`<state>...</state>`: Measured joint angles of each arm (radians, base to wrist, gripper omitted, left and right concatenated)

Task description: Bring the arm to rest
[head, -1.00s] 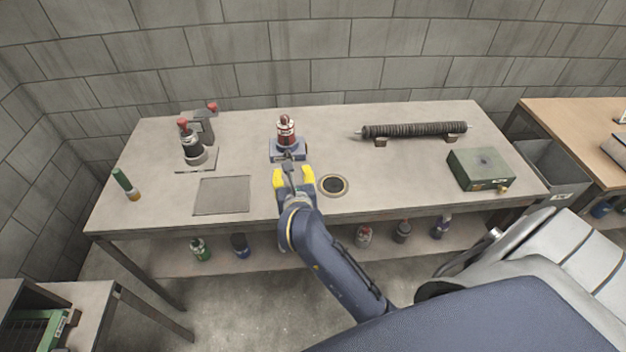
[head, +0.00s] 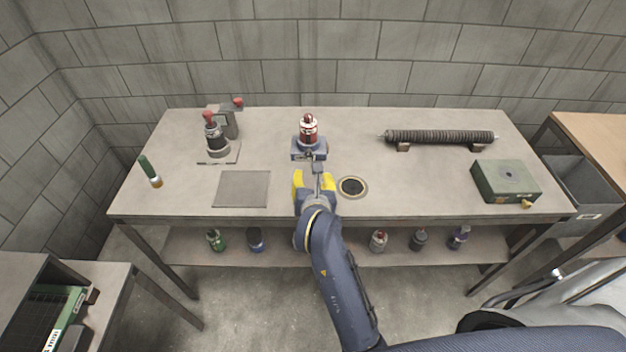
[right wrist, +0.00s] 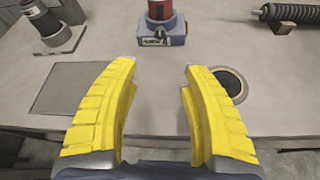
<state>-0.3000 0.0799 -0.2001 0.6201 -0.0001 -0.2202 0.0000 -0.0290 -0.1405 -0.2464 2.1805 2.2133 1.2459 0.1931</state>
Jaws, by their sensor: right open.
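My right gripper (head: 314,184) is over the front middle of the grey table (head: 430,190), with its yellow fingers pointing toward the back. In the right wrist view its two fingers (right wrist: 158,90) are spread apart with nothing between them. A red device on a blue-grey base (head: 309,132) stands upright on the table just beyond the fingertips; it also shows in the right wrist view (right wrist: 160,28). The gripper looks apart from it. My left gripper is not in view.
A black round hole (head: 352,187) lies right of the gripper, a flat grey plate (head: 243,188) left. A mesh tube (head: 440,136) rests on two supports at back right. A green box (head: 505,181), a red-knobbed device (head: 216,138) and a green stick (head: 150,171) also stand or lie on the table.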

